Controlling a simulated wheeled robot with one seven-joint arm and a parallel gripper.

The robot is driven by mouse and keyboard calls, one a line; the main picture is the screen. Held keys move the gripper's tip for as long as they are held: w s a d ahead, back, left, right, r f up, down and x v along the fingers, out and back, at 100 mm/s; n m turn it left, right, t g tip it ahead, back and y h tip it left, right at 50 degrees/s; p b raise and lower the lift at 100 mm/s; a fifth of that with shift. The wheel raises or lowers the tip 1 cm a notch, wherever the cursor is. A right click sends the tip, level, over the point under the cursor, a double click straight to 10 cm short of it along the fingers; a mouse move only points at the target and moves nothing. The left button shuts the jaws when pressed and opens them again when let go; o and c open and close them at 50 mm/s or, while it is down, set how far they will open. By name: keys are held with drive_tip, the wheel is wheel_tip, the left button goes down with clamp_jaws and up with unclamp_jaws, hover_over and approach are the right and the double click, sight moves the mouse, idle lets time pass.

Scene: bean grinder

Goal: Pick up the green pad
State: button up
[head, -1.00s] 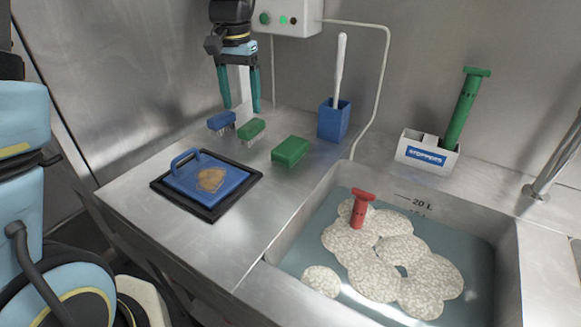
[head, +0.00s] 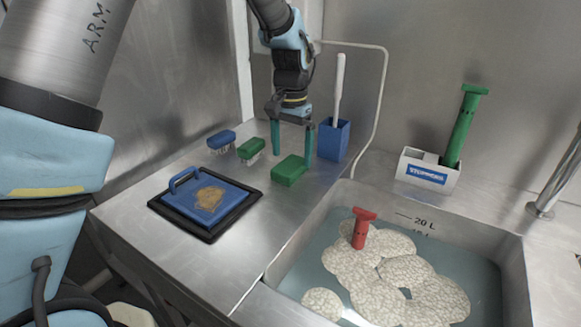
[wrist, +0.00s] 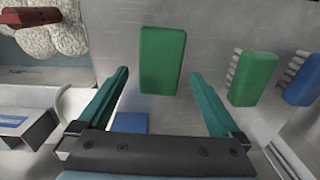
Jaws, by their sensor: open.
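The green pad (head: 290,170) is a plain green block lying flat on the steel counter, left of the sink. In the wrist view the green pad (wrist: 163,60) shows between and beyond the fingertips, with space on both sides. My gripper (head: 293,160) is open and empty, pointing down above and just behind the pad. Its two teal fingers also show in the wrist view (wrist: 159,72), one to each side of the pad. The pad is not held. Whether the fingertips reach the pad's height cannot be told.
A green brush (head: 251,150) and a blue brush (head: 221,140) stand left of the pad. A blue holder (head: 334,140) with a white handle is close behind right. A blue-handled plate (head: 195,192) lies on a black tray (head: 250,206). The sink (head: 300,262) holds water.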

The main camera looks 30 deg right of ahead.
drive_tip(key=shift+f, duration=1.3)
drive_tip(key=c, duration=1.3)
